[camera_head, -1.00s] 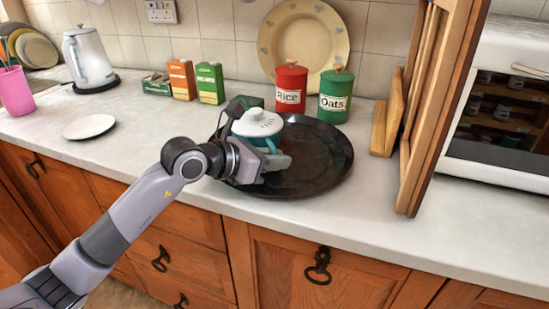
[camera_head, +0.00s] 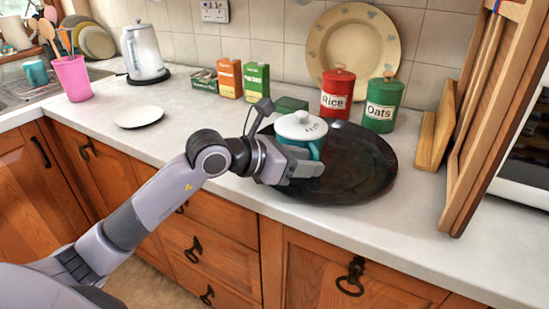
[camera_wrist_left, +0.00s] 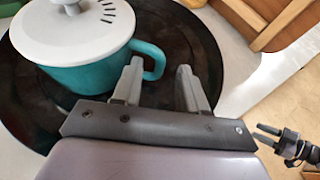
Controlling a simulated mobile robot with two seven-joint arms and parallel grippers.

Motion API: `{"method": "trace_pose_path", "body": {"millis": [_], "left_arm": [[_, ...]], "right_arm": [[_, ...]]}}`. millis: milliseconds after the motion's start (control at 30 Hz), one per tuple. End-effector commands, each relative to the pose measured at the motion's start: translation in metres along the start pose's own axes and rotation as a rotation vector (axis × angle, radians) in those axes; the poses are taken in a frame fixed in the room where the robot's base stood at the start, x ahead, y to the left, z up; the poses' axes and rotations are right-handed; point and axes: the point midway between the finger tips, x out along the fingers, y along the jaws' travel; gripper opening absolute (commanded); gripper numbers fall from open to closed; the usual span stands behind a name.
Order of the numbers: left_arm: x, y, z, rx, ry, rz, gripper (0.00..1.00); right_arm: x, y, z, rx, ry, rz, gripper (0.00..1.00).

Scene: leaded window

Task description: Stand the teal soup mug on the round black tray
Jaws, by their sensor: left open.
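The teal soup mug (camera_head: 314,149) stands upright on the round black tray (camera_head: 362,172), toward its left side, with a white lid (camera_head: 300,125) on. The mug also shows in the left wrist view (camera_wrist_left: 100,72). My left gripper (camera_head: 312,168) is open, low at the mug's near side. In the left wrist view its fingers (camera_wrist_left: 160,78) are apart, with the mug's handle (camera_wrist_left: 154,62) near their tips, between them in the picture. I cannot tell whether they touch. A small dark two-pronged shape (camera_wrist_left: 285,145) at lower right looks like my right gripper; its jaws are unclear.
Red Rice (camera_head: 337,95) and green Oats (camera_head: 381,105) canisters stand behind the tray. A wooden rack (camera_head: 490,130) is to the right. A white saucer (camera_head: 139,117), kettle (camera_head: 143,52) and pink cup (camera_head: 72,78) are to the left. The counter front is clear.

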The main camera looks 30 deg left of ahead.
Motion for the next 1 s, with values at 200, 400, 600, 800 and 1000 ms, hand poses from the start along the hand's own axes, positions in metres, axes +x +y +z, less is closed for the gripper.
{"method": "trace_pose_path", "body": {"millis": [200,400,600,800,1000], "left_arm": [[-0.046,0.001,-0.003,0.002,0.003,0.004,0.42],[-0.074,0.001,-0.002,-0.001,0.001,0.002,0.42],[-0.085,0.0,-0.001,0.0,0.001,0.0,0.42],[-0.086,0.0,0.0,0.0,0.001,0.0,0.42],[-0.086,0.0,0.0,0.0,0.0,0.0,0.42]], "right_arm": [[0.004,0.0,0.005,0.002,-0.005,-0.001,0.43],[0.005,-0.001,0.006,0.005,-0.004,-0.002,0.43],[0.005,-0.002,0.005,0.006,-0.002,-0.005,0.43],[0.005,-0.003,0.003,0.006,0.0,-0.007,0.43],[0.005,-0.003,0.003,0.005,0.0,-0.007,0.43]]}}
